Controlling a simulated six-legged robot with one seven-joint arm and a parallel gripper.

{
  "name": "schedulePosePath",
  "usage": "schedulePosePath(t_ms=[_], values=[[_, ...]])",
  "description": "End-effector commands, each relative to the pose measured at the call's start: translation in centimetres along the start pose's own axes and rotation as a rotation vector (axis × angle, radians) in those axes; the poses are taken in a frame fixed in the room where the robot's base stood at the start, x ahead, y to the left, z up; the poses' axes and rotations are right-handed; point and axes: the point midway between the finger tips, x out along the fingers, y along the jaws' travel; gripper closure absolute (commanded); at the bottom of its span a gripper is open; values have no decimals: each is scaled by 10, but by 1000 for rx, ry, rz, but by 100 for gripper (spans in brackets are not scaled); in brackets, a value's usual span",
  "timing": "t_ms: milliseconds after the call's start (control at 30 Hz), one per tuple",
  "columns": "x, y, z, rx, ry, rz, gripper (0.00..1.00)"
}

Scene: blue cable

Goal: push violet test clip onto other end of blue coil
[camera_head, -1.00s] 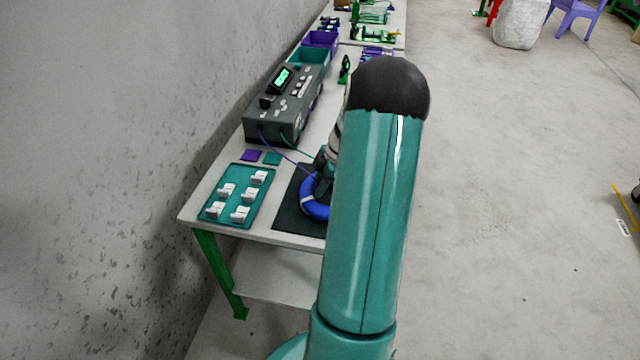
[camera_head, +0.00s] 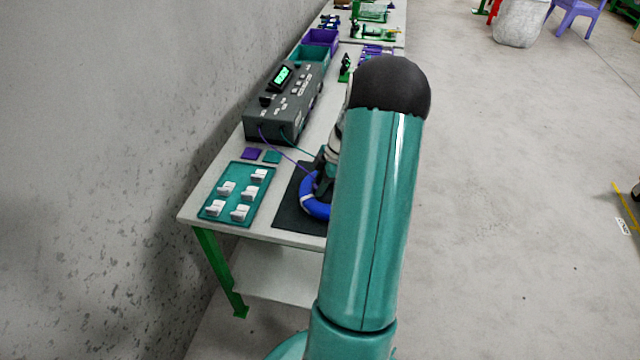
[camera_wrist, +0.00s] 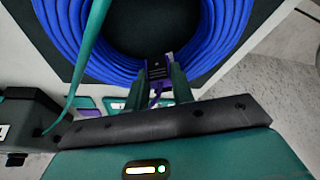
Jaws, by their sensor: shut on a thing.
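The blue coil (camera_wrist: 115,70) fills the top of the wrist view and lies on a dark mat. In the head view its left part (camera_head: 313,205) shows beside my arm. My gripper (camera_wrist: 156,84) is shut on the violet test clip (camera_wrist: 157,69), whose dark body sits between the fingertips. The clip overlaps the coil's near inner edge in the picture; I cannot tell whether it touches a cable end. A small pale piece shows just right of the clip. The violet lead (camera_head: 283,150) runs from the tester towards my gripper, which my arm mostly hides in the head view.
The grey tester (camera_head: 283,105) with a lit green display stands behind the coil. A green lead (camera_wrist: 88,50) crosses the coil at left in the wrist view. A teal tray (camera_head: 237,194) with several white pieces lies left of the mat (camera_head: 289,213). Bins stand farther back.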

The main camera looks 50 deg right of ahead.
Motion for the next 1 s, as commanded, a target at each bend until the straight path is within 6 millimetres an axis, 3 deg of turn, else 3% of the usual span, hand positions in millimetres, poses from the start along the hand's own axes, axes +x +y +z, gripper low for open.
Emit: schedulePosePath(t_ms=[700, 733, 767, 933, 1000], values=[[3, -1, 1, 1, 0, -3, 96], [3, -1, 1, 1, 0, -3, 74], [3, -1, 1, 1, 0, -3, 69], [4, -2, 1, 1, 0, -5, 68], [4, -2, 1, 1, 1, -6, 55]])
